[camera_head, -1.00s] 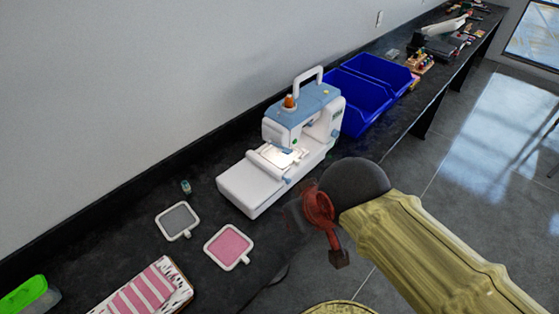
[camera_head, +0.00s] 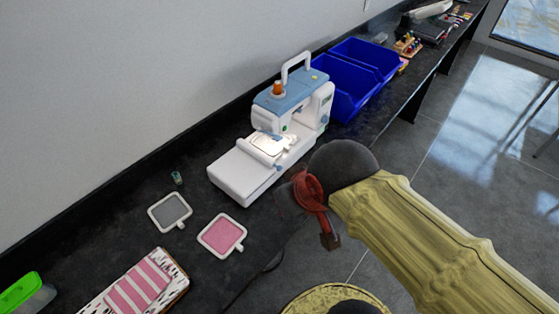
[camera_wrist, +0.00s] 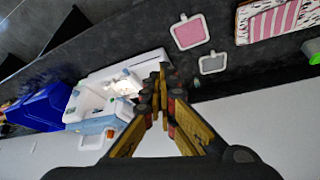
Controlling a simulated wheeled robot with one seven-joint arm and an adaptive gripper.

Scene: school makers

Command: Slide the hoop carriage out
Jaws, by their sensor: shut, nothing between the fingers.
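A white and blue sewing machine (camera_head: 291,91) stands on the black bench; it also shows upside down in the wrist view (camera_wrist: 97,124). A white flat bed (camera_head: 240,176) extends from its left side. The hoop carriage (camera_head: 260,152) lies across this bed, with a white hoop (camera_head: 275,143) lit under the needle area. In the wrist view my gripper (camera_wrist: 163,72) is shut and empty, its tips overlapping the right edge of the machine in the picture. I cannot tell whether they touch it. In the head view the fingertips cannot be made out.
A grey hoop (camera_head: 170,212) and a pink hoop (camera_head: 222,236) lie on the bench, near striped fabric (camera_head: 141,284) and a green-lidded box (camera_head: 20,291). A small spool (camera_head: 177,177) stands by the wall. Blue bins (camera_head: 352,95) stand beyond the machine.

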